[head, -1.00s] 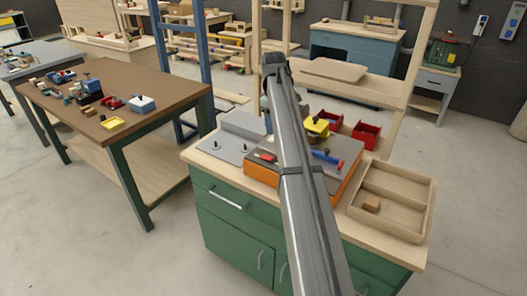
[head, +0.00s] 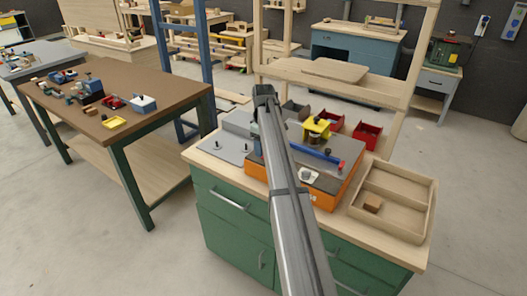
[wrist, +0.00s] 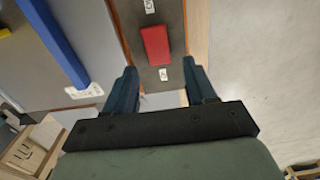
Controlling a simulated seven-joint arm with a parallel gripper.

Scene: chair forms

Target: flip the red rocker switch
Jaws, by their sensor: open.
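The red rocker switch (wrist: 155,45) shows in the wrist view on a dark strip, with small white labels above and below it. My gripper (wrist: 159,66) is open, with one dark blue finger on each side of the picture. The switch lies just beyond the fingertips, between their lines, and nothing is held. In the head view my gripper (head: 257,142) hangs down at the left part of the orange-sided panel (head: 254,170). My arm and gripper hide the switch there.
A long blue bar (head: 318,154) lies across the panel, right of my arm; it also shows in the wrist view (wrist: 55,42). A yellow block (head: 317,127) and red bins (head: 366,135) stand behind. A wooden tray (head: 430,205) is at the right.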

